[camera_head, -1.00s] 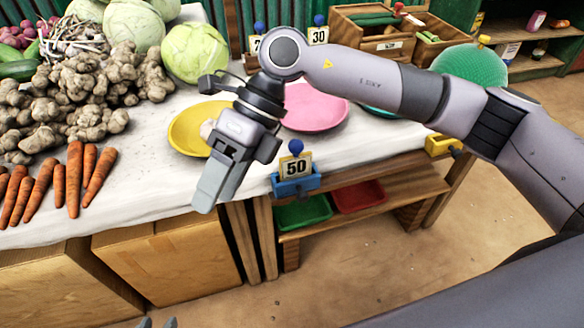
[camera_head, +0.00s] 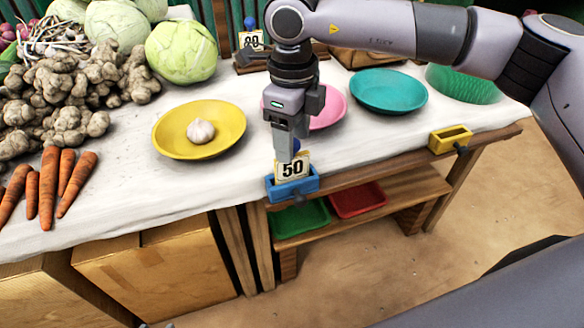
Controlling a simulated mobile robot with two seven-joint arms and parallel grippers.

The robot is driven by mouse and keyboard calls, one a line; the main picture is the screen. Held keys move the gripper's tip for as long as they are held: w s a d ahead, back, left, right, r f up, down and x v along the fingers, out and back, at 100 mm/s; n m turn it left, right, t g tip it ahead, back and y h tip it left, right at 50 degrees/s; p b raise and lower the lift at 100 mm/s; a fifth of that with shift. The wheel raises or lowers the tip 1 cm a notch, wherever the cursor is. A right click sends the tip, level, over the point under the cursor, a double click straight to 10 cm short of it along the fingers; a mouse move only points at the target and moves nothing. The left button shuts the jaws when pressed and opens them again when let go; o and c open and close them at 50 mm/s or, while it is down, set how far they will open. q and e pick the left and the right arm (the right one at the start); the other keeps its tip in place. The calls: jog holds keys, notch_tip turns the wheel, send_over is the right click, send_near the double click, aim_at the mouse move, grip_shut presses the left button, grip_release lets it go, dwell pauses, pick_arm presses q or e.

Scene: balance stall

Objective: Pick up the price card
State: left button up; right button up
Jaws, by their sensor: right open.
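The price card (camera_head: 291,169) reads 50 and stands upright in a blue holder (camera_head: 293,186) at the front edge of the table. Its blue knob on top is partly hidden by my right gripper (camera_head: 285,158). My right gripper points down with its fingertips right at the knob and the card's top edge. It is open, though its fingers show nearly edge-on; I cannot tell whether they touch the knob. Only slivers of what looks like my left gripper (camera_head: 156,325) show at the bottom edge.
A yellow plate (camera_head: 175,142) holding a garlic bulb stands left of my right gripper. Pink (camera_head: 328,112) and teal (camera_head: 390,88) plates stand behind and right. A yellow holder (camera_head: 450,138) sits along the front edge. Another card (camera_head: 249,40) is at the back. Carrots, ginger and cabbages fill the left.

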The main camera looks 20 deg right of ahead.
jog(key=shift+f, duration=0.65)
jog(key=shift+a, duration=0.1)
grip_shut()
pick_arm(q)
jog(key=shift+w+d+r, duration=0.15)
jog(key=shift+w+r, duration=0.1)
jog(key=shift+r, duration=0.1)
jog(key=shift+f, duration=0.15)
jog(key=shift+s+a+r+p, duration=0.2)
jog(key=shift+r+p, duration=0.6)
jog(key=shift+p, duration=0.3)
jog(key=shift+s+a+r+p, duration=0.1)
jog(key=shift+a+r+p, duration=0.1)
jog(key=shift+r+p, duration=0.8)
jog(key=shift+s+a+r+p, duration=0.2)
jog(key=shift+r+p, duration=0.4)
jog(key=shift+p, duration=0.65)
pick_arm(e)
notch_tip(320, 180, up, 23)
jog(key=shift+r, duration=0.15)
